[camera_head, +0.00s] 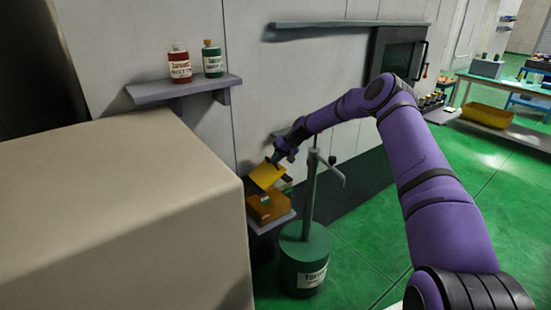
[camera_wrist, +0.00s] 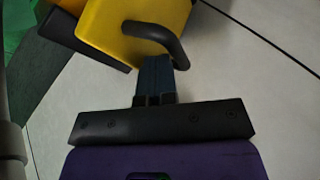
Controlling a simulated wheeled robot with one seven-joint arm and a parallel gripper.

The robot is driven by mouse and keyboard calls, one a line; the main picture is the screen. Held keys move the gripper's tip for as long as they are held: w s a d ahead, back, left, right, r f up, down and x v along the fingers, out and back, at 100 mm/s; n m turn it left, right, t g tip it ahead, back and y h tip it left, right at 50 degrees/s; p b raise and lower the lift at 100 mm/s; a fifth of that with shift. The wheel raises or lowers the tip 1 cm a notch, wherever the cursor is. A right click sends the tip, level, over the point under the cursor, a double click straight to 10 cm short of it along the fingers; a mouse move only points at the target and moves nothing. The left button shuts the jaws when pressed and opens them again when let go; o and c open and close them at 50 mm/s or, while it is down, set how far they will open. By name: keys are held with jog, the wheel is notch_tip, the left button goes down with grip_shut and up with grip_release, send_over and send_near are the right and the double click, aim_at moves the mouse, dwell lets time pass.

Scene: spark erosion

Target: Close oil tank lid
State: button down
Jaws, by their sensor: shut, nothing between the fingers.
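The yellow lid (camera_head: 266,176) stands tilted up above an orange-brown box (camera_head: 268,208), which appears to be the oil tank, so the lid is open. In the wrist view the yellow lid (camera_wrist: 105,25) carries a curved black handle (camera_wrist: 158,37). My gripper (camera_head: 278,157) is at the upper edge of the lid. In the wrist view my gripper (camera_wrist: 155,62) is shut with nothing between its fingers. Its fingertips are close below the handle, and I cannot tell if they touch it. The lid's hinge is not clearly visible.
The box sits on a small grey shelf (camera_head: 273,222) at the wall. A green drum (camera_head: 304,262) with an upright pump stands just in front and right. A large beige block (camera_head: 120,210) fills the left. A wall shelf (camera_head: 184,89) holds two bottles. Green floor is free at right.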

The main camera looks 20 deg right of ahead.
jog(key=shift+r, duration=0.1)
dwell(0.3)
jog(key=v, duration=0.7)
jog(key=shift+r, duration=0.15)
